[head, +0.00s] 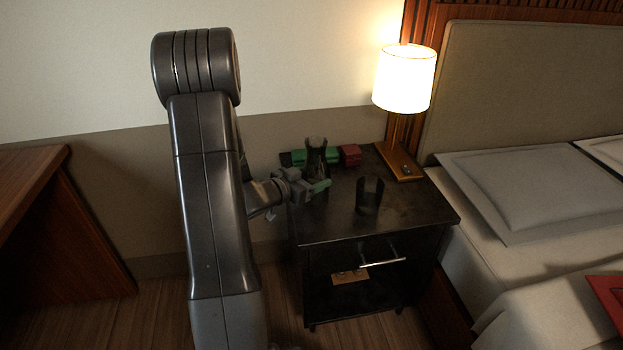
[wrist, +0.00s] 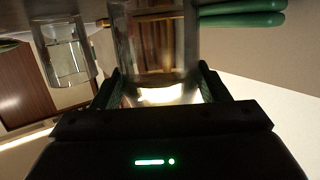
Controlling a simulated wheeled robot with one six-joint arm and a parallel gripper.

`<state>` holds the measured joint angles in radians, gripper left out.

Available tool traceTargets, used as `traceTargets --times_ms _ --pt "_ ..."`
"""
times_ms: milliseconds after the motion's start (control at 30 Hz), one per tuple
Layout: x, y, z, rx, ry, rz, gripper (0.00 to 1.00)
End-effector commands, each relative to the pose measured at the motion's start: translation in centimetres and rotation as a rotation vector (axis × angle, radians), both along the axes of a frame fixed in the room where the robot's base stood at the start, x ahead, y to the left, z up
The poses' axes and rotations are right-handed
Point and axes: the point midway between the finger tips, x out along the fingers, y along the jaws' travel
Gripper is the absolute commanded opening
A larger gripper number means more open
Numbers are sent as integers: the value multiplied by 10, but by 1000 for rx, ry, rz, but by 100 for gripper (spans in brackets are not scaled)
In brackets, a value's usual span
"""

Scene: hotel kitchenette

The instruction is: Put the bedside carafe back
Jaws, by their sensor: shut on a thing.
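The carafe (head: 316,152) is dark, clear glass with a narrow neck and flared top. It is upright at the back left of the black nightstand (head: 400,222). My gripper (head: 318,187) is shut on its lower body, coming in from the left. In the wrist view my gripper (wrist: 160,78) has a finger on each side of the clear carafe body (wrist: 155,40). The gripper hides the carafe's base in the head view, so I cannot tell whether it touches the top. A dark glass tumbler (head: 369,197) stands apart to the right; the wrist view shows it too (wrist: 66,55).
A lit lamp (head: 404,80) stands at the nightstand's back right. A green item (head: 298,157) and a red item (head: 350,154) lie behind the carafe. The nightstand's front right top is clear. The bed (head: 540,250) is at right, a wooden desk (head: 35,180) at left.

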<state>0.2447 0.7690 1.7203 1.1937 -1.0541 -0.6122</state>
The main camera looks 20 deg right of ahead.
Motion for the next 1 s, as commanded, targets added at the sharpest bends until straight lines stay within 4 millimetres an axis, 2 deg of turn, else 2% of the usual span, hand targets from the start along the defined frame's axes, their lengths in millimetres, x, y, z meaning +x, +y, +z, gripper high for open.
traceTargets --times_ms 100,133,200,600,767,1000 --pt "0 0 -3 -2 -1 0 22" --pt "0 0 -3 0 0 0 74" --pt "0 0 -3 0 0 0 88" --pt "-1 3 2 1 0 1 90" --pt "-9 28 8 1 1 4 90" --pt "-26 75 18 1 1 4 90"
